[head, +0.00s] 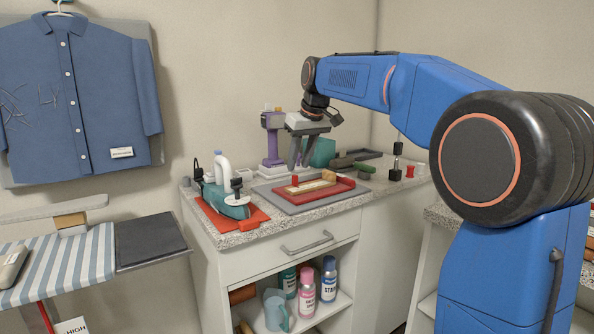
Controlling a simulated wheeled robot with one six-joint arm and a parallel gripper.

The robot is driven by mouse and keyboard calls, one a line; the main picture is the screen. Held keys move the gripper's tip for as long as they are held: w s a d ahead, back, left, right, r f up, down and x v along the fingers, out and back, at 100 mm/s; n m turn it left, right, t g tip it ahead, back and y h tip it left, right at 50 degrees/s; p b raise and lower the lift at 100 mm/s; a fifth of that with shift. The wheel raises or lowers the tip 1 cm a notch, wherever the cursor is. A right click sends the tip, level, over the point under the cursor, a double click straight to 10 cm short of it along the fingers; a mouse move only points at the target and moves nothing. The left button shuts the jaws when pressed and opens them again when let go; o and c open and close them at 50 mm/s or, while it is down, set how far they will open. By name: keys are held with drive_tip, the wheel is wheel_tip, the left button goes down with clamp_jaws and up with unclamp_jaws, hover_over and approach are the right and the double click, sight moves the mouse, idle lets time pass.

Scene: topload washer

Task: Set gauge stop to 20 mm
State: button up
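A pale wooden strip (314,186), which looks like the gauge, lies in a red tray (345,184) on the counter. A small red piece (295,181) sits at the strip's left end and may be its stop. Any scale marks are too small to read. My gripper (299,165) points down above and behind the tray, apart from the strip. Its two dark fingers are spread with a gap between them, and nothing shows in the gap.
The tray rests on a grey mat (280,202). A teal iron (226,203) on an orange mat stands left. A purple stand (271,140) and teal object (321,152) are behind. Black and red small items (397,165) stand right. The striped ironing board (70,262) is lower left.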

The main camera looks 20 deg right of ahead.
drive_tip(key=v, duration=1.3)
drive_tip(key=s+d+f+m, duration=0.1)
drive_tip(key=s+f, duration=1.7)
drive_tip(key=f, duration=0.1)
drive_tip(key=s+d+f+m+h, duration=0.1)
drive_tip(key=s+d+f+m, duration=0.1)
drive_tip(key=s+f, duration=1.7)
drive_tip(key=shift+s+m+t, duration=0.3)
idle(0.3)
